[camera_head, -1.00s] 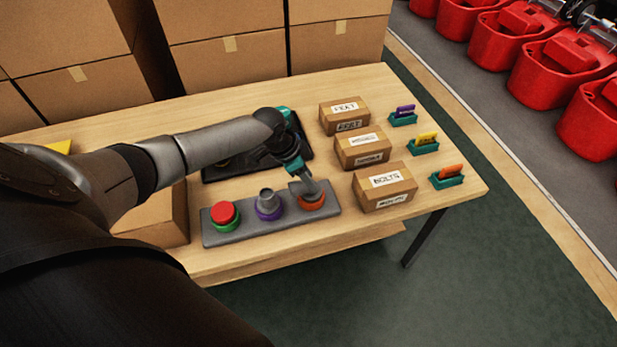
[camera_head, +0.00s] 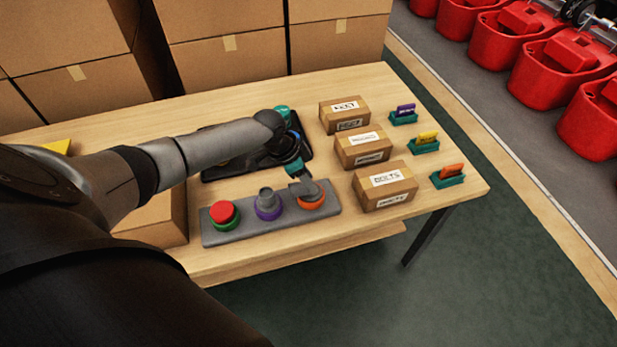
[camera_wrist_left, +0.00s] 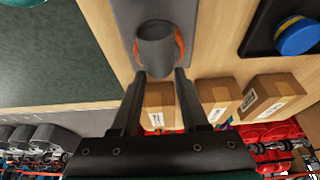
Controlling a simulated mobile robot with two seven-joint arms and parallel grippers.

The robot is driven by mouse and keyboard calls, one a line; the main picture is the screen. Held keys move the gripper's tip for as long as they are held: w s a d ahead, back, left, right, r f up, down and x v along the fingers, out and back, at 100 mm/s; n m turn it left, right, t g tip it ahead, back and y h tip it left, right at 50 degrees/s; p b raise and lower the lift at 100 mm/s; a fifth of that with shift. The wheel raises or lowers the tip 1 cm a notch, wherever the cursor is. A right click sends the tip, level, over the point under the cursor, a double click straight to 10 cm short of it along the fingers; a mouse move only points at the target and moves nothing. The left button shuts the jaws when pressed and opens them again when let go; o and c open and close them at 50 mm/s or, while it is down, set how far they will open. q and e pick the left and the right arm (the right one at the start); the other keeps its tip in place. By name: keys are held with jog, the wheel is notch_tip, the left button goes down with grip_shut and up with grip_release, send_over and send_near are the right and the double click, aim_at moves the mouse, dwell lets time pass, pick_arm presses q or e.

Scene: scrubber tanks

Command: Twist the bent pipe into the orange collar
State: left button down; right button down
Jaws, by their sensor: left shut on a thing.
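The bent pipe (camera_head: 301,188) is grey and stands at the orange collar (camera_head: 312,204), at the right end of a grey base plate (camera_head: 245,229). Its lower end appears to be inside the collar; how deep I cannot tell. My left gripper (camera_head: 297,177) reaches down from behind and is shut on the pipe. In the left wrist view the fingertips (camera_wrist_left: 160,74) are on either side of the pipe (camera_wrist_left: 156,46), and orange collar edges (camera_wrist_left: 181,46) show beside it. My right gripper is out of view.
A red cap in a green collar (camera_head: 223,214) and a grey pipe in a purple collar (camera_head: 267,204) share the plate. A black tray (camera_head: 217,172) lies behind. Labelled boxes (camera_head: 384,185) and teal card holders (camera_head: 448,180) stand to the right, near the table edge.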

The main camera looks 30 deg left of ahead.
pick_arm(q)
jog(key=shift+r, duration=0.1)
jog(key=shift+c, duration=1.7)
grip_release()
jog(key=shift+o, duration=0.3)
jog(key=shift+o, duration=1.4)
notch_tip(320, 180, up, 7)
jog(key=p, duration=0.7)
